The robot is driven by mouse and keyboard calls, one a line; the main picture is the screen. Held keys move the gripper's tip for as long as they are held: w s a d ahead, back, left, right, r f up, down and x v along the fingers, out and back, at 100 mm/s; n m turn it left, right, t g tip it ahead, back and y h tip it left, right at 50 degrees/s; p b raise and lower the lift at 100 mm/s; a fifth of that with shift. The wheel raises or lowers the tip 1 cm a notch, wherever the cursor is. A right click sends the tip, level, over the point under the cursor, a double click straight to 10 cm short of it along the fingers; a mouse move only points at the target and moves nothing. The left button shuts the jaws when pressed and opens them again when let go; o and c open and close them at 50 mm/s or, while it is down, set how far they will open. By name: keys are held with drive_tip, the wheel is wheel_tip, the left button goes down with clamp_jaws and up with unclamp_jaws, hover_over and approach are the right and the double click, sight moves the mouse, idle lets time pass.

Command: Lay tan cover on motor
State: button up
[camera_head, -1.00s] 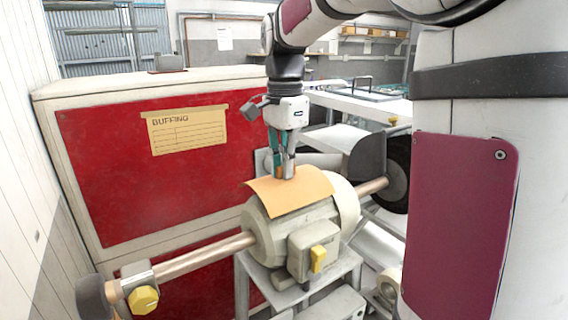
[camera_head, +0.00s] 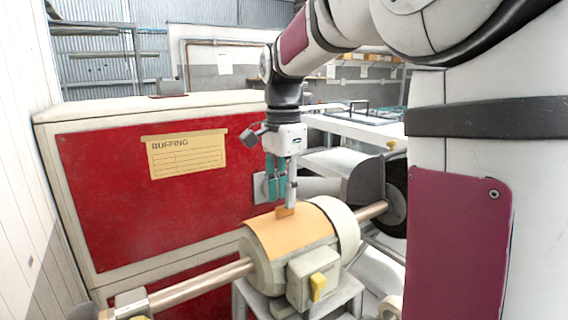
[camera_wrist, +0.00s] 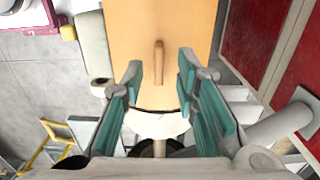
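The tan cover (camera_head: 292,237) lies over the top of the cream motor (camera_head: 344,222), its sheet bent along the rounded housing. A small upright tab (camera_wrist: 159,62) stands on the cover. My gripper (camera_head: 284,204) is just above the cover, pointing down. In the wrist view its teal fingers (camera_wrist: 160,78) stand apart on both sides of the tab, with gaps between, so it is open and holds nothing. The cover's far edge is out of the wrist view.
A shaft (camera_head: 205,284) sticks out of the motor on both sides. A dark wheel (camera_head: 397,195) sits at its right end. A red-panelled cabinet (camera_head: 110,190) stands close behind and left. A junction box with a yellow part (camera_head: 318,287) is on the motor's front.

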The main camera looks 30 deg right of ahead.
wheel_tip(320, 180, up, 12)
drive_tip(key=b, duration=0.1)
drive_tip(key=shift+r, duration=0.15)
drive_tip(key=s+a+f+n+t, duration=0.5)
drive_tip(key=s+a+f+n, duration=0.7)
drive_tip(key=s+f+n, duration=0.4)
drive_tip(key=shift+s+f+n+t, duration=0.3)
drive_tip(key=shift+s+n, duration=0.1)
drive_tip(key=shift+n, duration=0.6)
drive_tip(key=shift+a, duration=0.1)
